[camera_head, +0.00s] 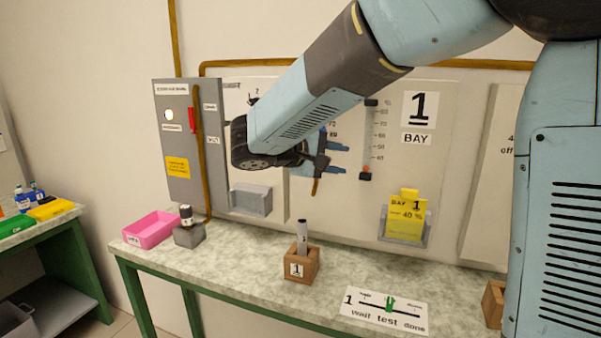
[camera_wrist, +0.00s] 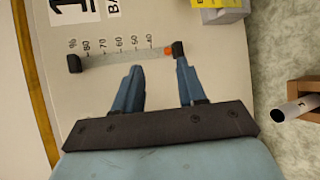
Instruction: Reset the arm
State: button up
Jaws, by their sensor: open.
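My gripper (camera_head: 333,158) is raised in front of the upright panel above the bench, with its fingers pointing to the right. In the wrist view my gripper (camera_wrist: 157,88) is open, with nothing between its two blue fingers. Its fingertips are close to a vertical gauge strip (camera_head: 369,140) with percent marks and an orange pointer near its low end. The gauge strip also shows in the wrist view (camera_wrist: 120,59). My forearm hides part of the panel.
A wooden block (camera_head: 300,267) marked 1 holds a grey rod (camera_head: 302,236) on the bench. A yellow card (camera_head: 405,219) sits in a wall holder.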

jog(key=s+d+f+m+g+y, duration=0.2)
jog(key=s+d+g, duration=0.25)
jog(key=d, duration=0.55)
jog(key=s+d+f+m+t+y, duration=0.1)
jog(key=s+d+m+y, duration=0.2)
jog(key=s, duration=0.6)
jog(key=s+d+f+m+t+y, duration=0.1)
jog(key=s+d+f+m+y, duration=0.1)
jog(key=s+y, duration=0.4)
jog(key=s+d+m, duration=0.1)
jog(key=s+m, duration=0.1)
jog(key=s, duration=0.1)
jog(key=shift+d+f+y, duration=0.2)
jog(key=shift+d+y, duration=0.05)
jog(key=shift+y, duration=0.15)
